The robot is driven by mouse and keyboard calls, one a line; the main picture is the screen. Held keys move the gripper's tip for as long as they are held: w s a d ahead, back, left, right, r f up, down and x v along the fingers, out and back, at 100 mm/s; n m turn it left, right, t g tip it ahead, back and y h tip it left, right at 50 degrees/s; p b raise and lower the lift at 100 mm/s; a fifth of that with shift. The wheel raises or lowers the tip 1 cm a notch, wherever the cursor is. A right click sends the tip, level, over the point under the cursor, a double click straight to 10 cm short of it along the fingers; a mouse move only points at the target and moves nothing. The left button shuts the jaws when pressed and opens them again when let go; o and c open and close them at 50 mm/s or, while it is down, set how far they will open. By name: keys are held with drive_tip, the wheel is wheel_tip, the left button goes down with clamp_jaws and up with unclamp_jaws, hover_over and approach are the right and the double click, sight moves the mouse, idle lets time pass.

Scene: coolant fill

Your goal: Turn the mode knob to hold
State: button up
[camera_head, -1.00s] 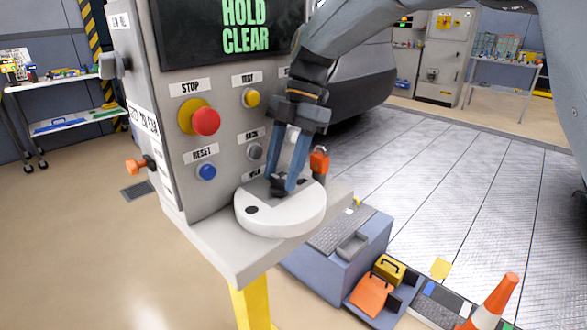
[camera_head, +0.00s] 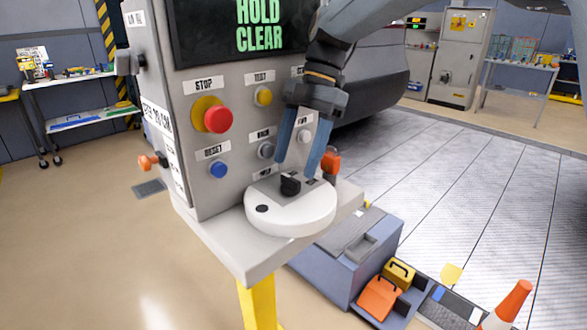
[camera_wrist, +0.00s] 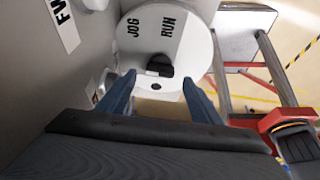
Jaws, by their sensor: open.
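The black mode knob (camera_head: 290,185) stands on a round white dial (camera_head: 300,215) on the panel's shelf. In the wrist view the knob (camera_wrist: 159,66) sits near the dial's lower edge, with JOG and RUN lettering on the dial (camera_wrist: 150,15) beyond it. I see no HOLD label on the dial, and cannot tell which position the knob points to. My gripper (camera_head: 299,170) is open just above the knob, its blue fingers spread to either side. In the wrist view my gripper (camera_wrist: 159,88) has clear space between each finger and the knob.
The grey control panel (camera_head: 225,85) rises behind the dial, with a red stop button (camera_head: 217,119), a yellow button (camera_head: 263,96) and a blue reset button (camera_head: 218,169). Its screen (camera_head: 255,25) reads HOLD CLEAR. An orange padlock-like thing (camera_head: 331,162) is close right of my fingers.

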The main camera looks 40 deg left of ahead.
drive_tip(key=v, duration=0.4)
drive_tip(key=shift+w+r, duration=0.1)
drive_tip(key=shift+r, duration=0.15)
drive_tip(key=w+d+f+m+t, duration=0.1)
drive_tip(key=w+d+f+m, duration=0.15)
drive_tip(key=d+m, duration=0.45)
drive_tip(key=w+d+f+m+t, duration=0.15)
drive_tip(key=d+f+m, duration=0.25)
drive_tip(key=d, duration=0.7)
drive_tip(key=w+d+f+m, duration=0.3)
drive_tip(key=d+m, duration=0.2)
drive_tip(key=d, duration=0.4)
drive_tip(key=s+d+f+m, duration=0.3)
drive_tip(key=s+d+m, duration=0.2)
drive_tip(key=d, duration=0.3)
drive_tip(key=s+d+f+m+t, duration=0.1)
drive_tip(key=s+d+f+m, duration=0.3)
drive_tip(key=d+m, duration=0.3)
drive_tip(key=s+d+f+m+t+p, duration=0.1)
drive_tip(key=s+d+f+m, duration=0.2)
drive_tip(key=d, duration=0.6)
drive_tip(key=s+m, duration=0.2)
drive_tip(key=s, duration=0.1)
drive_tip(key=shift+s+d+f+m+h, duration=0.3)
drive_tip(key=shift+f+m+h, duration=0.05)
drive_tip(key=shift+m+h, duration=0.05)
